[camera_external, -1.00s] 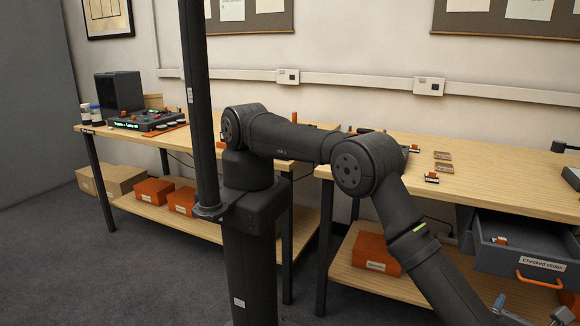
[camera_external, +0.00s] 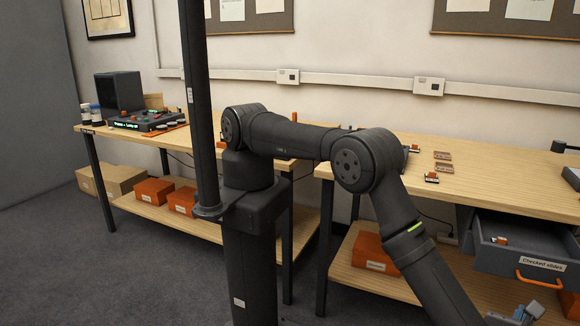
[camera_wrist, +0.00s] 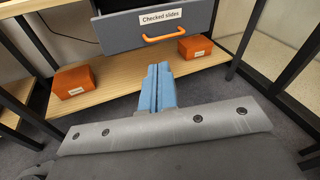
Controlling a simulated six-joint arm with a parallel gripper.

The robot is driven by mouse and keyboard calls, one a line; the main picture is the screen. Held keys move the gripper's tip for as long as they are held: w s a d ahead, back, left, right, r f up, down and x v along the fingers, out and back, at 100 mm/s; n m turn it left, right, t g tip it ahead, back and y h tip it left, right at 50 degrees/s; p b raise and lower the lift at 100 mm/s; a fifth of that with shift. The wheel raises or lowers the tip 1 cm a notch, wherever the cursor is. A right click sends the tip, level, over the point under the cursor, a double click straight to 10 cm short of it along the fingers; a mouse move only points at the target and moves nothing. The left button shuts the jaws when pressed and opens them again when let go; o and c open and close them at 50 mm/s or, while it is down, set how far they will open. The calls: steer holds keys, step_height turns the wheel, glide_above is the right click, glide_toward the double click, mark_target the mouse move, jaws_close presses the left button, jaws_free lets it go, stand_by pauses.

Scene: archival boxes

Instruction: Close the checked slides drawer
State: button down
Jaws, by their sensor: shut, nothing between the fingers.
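The grey checked slides drawer (camera_external: 500,256) is pulled out under the right bench. It has a white "Checked slides" label and an orange handle (camera_external: 538,283); a small orange and white item lies inside it. In the wrist view the drawer front (camera_wrist: 115,32) fills the top, with its orange handle (camera_wrist: 165,36) right of centre. My gripper (camera_wrist: 157,68) has its blue fingers shut together and empty. They point toward the drawer from in front of it, below the handle in the picture, and appear apart from it. In the external view the gripper (camera_external: 528,312) is at the bottom edge, partly cut off.
Orange boxes (camera_wrist: 73,81) and (camera_wrist: 195,46) stand on the wooden lower shelf (camera_wrist: 110,92). Dark bench legs (camera_wrist: 262,38) rise at the sides. The right bench top (camera_external: 500,175) carries small slide items.

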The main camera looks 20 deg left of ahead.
mark_target(475, 225)
steer(key=w+a+f+n+g+h, duration=0.1)
steer(key=w+a+f+n+h, duration=0.1)
steer(key=w+a+n+h, duration=0.3)
steer(key=w+a+f+n+g+h, duration=0.2)
steer(key=w+a+f+n, duration=0.15)
steer(key=a+n, duration=0.25)
steer(key=x, duration=0.4)
steer(key=w+a+x, duration=0.1)
steer(key=x, duration=0.2)
steer(key=w+r+x, duration=0.1)
steer(key=x, duration=0.3)
steer(key=shift+w+a, duration=0.1)
steer(key=shift+w, duration=0.7)
steer(key=w, duration=2)
steer(key=shift+w+f, duration=0.1)
steer(key=shift+w, duration=0.85)
